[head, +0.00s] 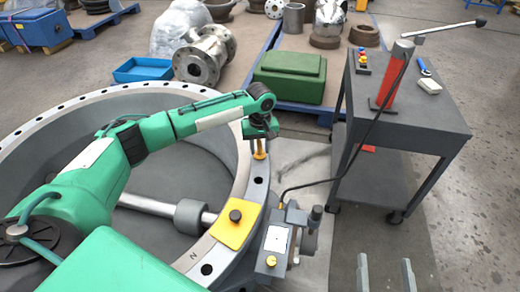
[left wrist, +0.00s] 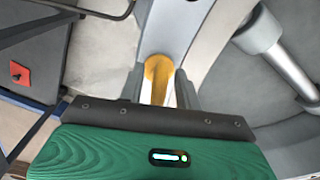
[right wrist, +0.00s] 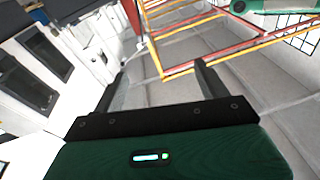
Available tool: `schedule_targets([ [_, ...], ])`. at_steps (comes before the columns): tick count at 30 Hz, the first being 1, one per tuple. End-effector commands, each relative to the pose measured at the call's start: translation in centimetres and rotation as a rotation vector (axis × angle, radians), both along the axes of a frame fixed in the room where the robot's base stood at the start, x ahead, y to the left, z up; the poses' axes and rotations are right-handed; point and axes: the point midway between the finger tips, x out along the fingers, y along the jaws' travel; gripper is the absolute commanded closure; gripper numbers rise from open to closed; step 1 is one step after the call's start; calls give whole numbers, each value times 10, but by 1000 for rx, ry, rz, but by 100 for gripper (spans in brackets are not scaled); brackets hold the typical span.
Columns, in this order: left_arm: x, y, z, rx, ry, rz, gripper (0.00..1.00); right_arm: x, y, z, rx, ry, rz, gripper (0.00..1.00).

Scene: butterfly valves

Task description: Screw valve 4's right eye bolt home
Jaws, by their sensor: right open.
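A large grey valve ring (head: 95,108) lies flat with a shaft across its bore. A yellow eye bolt (head: 260,152) stands at the ring's right rim, below my left gripper (head: 259,137). In the left wrist view the yellow bolt (left wrist: 157,72) sits between the two fingers of my left gripper (left wrist: 159,84), which look closed on its sides. The bolt's lower end and its seating are hidden. My right gripper (head: 386,268) is at the bottom of the head view, with its fingers apart. In the right wrist view, nothing is between the fingers of my right gripper (right wrist: 158,82).
A yellow plate (head: 237,228) lies on the rim near a grey device (head: 287,241) with a hose. The hose runs to a red pump on a dark cart (head: 425,118) at the right. A green box (head: 290,78) and a blue tray (head: 150,69) stand behind the ring.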

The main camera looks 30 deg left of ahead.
Motion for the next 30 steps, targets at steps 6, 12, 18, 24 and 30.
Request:
schedule_targets([
  [6, 0, 0, -4, 0, 0, 0, 66, 1, -2, 6, 7, -29, -6, 25],
  [12, 0, 0, -4, 0, 0, -1, 74, 1, -2, 6, 6, -28, -6, 25],
  [18, 0, 0, -4, 0, 0, -1, 100, 1, -2, 6, 6, -27, -5, 25],
  [24, 0, 0, -4, -1, 1, -2, 100, 2, -1, 5, 3, -19, -3, 25],
  [30, -1, 0, -2, -1, 2, -10, 100, -8, 6, -21, -27, 117, 23, 25],
])
